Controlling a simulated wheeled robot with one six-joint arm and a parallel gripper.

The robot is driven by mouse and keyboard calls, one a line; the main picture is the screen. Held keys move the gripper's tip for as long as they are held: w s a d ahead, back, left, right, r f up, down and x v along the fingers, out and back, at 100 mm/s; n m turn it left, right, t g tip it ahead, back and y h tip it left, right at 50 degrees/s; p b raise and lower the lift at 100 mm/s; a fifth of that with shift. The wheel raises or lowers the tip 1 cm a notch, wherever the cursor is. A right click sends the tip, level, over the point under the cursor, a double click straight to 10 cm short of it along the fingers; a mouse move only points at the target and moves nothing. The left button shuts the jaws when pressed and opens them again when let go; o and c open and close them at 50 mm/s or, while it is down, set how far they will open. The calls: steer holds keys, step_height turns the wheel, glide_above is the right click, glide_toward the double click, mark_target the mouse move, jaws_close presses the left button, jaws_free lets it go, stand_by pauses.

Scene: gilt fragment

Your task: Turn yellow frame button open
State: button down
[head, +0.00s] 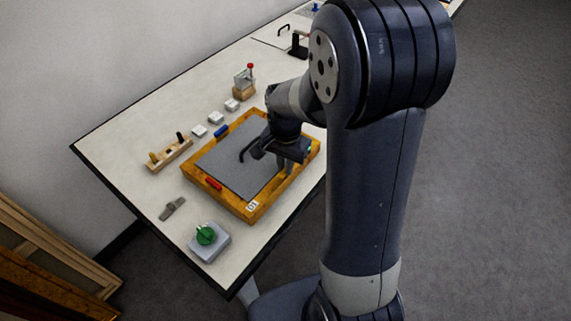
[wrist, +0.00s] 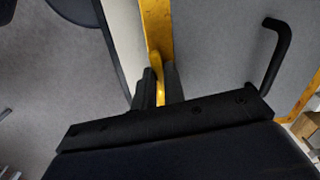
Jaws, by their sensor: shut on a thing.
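The gilt frame (head: 252,209) lies flat on the table with a grey backing panel (head: 222,163) inside it. A black handle (wrist: 277,52) stands up from the panel. In the wrist view the yellow button (wrist: 159,85) is between my gripper's fingers, at the frame's yellow edge. My gripper (wrist: 159,88) is shut on it; the fingers hide part of it. In the head view my gripper (head: 285,160) is over the frame's right side and the arm hides the button. A red button (head: 214,184) and a blue button (head: 221,131) sit on other sides of the frame.
The white table (head: 135,134) also holds a wooden rack with pegs (head: 168,154), a grey box with a green knob (head: 208,240), a small grey piece (head: 172,208) and several white blocks. A red-topped block (head: 244,82) stands at the back.

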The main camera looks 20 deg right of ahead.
steer(key=shift+m, duration=0.9)
steer(key=c, duration=1.5)
jaws_free()
step_height(320, 180, up, 11)
steer(key=shift+f+b, duration=0.1)
steer(key=shift+b, duration=0.2)
step_height(320, 180, down, 11)
steer(key=shift+r, duration=0.1)
